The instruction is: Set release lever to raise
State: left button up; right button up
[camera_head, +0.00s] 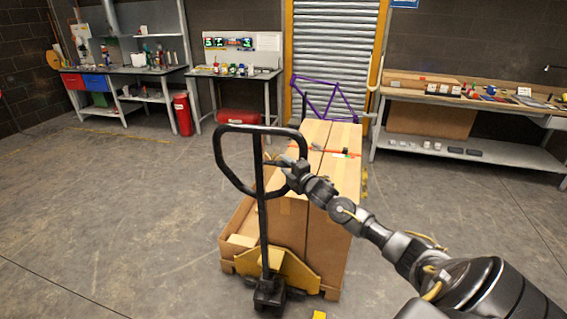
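A pallet jack with a black looped handle (218,150) stands upright in front of me, its yellow body (290,268) low at the front of the load. The release lever is too small to tell apart clearly within the handle loop. My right gripper (272,164) reaches in from the right to the right side of the handle loop, close to the central shaft. Its fingers overlap the handle in this view, and I cannot tell whether they touch the lever. Its finger opening is too small to judge. My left gripper is not in view.
Tall cardboard boxes (335,175) stand on the jack, with a purple bicycle frame (325,97) behind them. Workbenches (235,74) line the back wall, and a shelf table (470,100) stands at right. Grey floor is clear at left and right.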

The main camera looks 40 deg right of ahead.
jog(key=shift+w, duration=0.6)
grip_shut()
